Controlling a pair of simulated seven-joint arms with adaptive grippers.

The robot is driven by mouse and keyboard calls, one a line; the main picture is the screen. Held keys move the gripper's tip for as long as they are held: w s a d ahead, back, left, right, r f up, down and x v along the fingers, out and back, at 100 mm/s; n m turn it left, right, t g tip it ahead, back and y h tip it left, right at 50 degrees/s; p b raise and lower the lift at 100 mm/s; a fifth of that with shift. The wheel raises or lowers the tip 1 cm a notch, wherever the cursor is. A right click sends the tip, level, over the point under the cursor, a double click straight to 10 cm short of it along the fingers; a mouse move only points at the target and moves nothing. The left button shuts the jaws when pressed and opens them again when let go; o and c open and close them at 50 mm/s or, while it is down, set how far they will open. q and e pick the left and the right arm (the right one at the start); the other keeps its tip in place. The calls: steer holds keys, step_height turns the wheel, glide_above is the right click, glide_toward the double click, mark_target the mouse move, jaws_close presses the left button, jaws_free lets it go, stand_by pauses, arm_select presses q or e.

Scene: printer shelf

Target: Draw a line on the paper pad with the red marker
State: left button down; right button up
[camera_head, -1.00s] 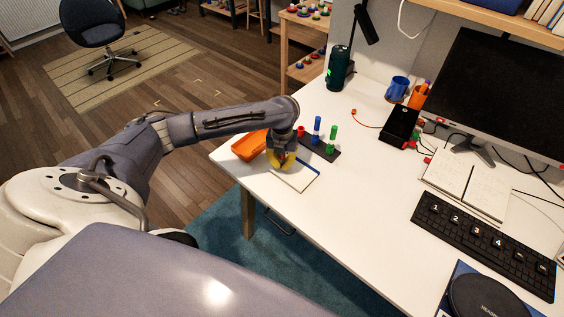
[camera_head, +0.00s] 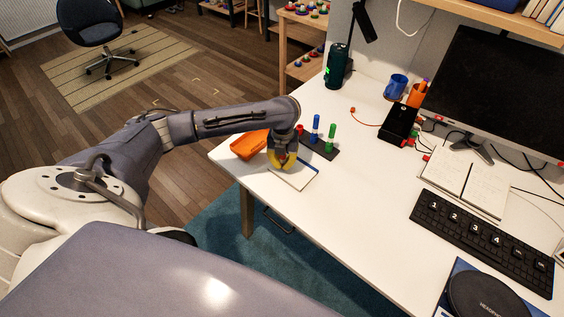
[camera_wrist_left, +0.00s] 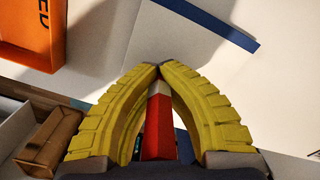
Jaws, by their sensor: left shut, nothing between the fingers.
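The paper pad (camera_head: 287,182), white with a blue edge strip, lies at the desk's near left edge; the strip also shows in the left wrist view (camera_wrist_left: 222,28). My left gripper (camera_head: 284,165) has yellow fingers and is over the pad's far left part. In the wrist view its fingertips (camera_wrist_left: 160,72) meet. A red-and-white marker-like piece (camera_wrist_left: 158,125) shows in the gap between the bowed fingers; whether it touches them is unclear. A red cap-like piece (camera_head: 300,130) stands beside the blue (camera_head: 316,128) and green (camera_head: 331,138) markers at a dark holder (camera_head: 321,150). My right gripper is out of view.
An orange tray (camera_head: 248,146) sits left of the gripper and shows in the wrist view (camera_wrist_left: 30,35). A black box (camera_head: 400,123), open notebook (camera_head: 465,185), keyboard (camera_head: 480,240) and monitor (camera_head: 500,95) stand to the right. The desk middle (camera_head: 365,190) is clear.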

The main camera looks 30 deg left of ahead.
mark_target(296, 179)
arm_select(q)
steer(key=shift+s+d+f, duration=0.1)
steer(key=shift+d, duration=0.25)
steer(key=shift+s+d, duration=0.1)
steer(key=shift+d, duration=0.85)
stand_by(0.5)
steer(key=shift+s+d, duration=0.15)
steer(key=shift+d, duration=0.75)
steer(key=shift+s+d, duration=0.1)
steer(key=shift+d, duration=0.75)
stand_by(0.8)
steer(key=shift+r, duration=0.2)
step_height(296, 179, up, 7)
stand_by(1.0)
